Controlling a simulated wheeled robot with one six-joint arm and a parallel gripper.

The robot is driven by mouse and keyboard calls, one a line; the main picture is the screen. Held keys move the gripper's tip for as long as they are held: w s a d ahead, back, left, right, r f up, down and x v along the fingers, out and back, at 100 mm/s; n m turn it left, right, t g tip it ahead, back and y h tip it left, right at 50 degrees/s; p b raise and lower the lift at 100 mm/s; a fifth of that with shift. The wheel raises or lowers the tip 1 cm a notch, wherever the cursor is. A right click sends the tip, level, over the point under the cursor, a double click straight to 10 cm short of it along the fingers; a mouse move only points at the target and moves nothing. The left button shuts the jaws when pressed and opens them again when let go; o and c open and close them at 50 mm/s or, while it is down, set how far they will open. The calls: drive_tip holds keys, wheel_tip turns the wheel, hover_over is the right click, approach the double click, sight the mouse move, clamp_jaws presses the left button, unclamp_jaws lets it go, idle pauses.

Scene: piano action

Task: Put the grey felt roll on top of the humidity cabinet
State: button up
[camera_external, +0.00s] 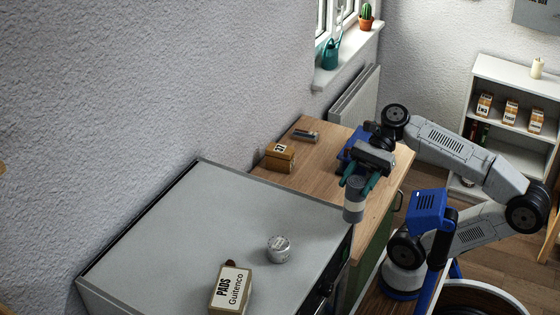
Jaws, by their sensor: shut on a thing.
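The grey felt roll (354,204) is an upright grey cylinder with a lighter band. My gripper (357,183) has its teal fingers shut on the roll's upper part, pointing down. The roll hangs in the air by the right edge of the humidity cabinet (190,235), in front of the wooden worktop. The cabinet has a broad grey flat top with a dark rim along the wall side. Its front is mostly out of sight.
The top's middle and far part are bare. A wooden worktop (330,150) behind holds a brown box (280,157) and a small dark-and-grey item (306,136).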

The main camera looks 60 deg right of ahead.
drive_tip(key=w+a+f, duration=0.2)
drive_tip(key=w, duration=0.5)
drive_tip(key=w+a+f, duration=0.3)
drive_tip(key=w, duration=0.5)
drive_tip(key=shift+a, duration=0.15)
drive_tip(key=shift+w, duration=0.1)
drive_tip(key=shift+f, duration=0.15)
drive_tip(key=o, duration=1.2)
drive_tip(key=shift+o, duration=0.2)
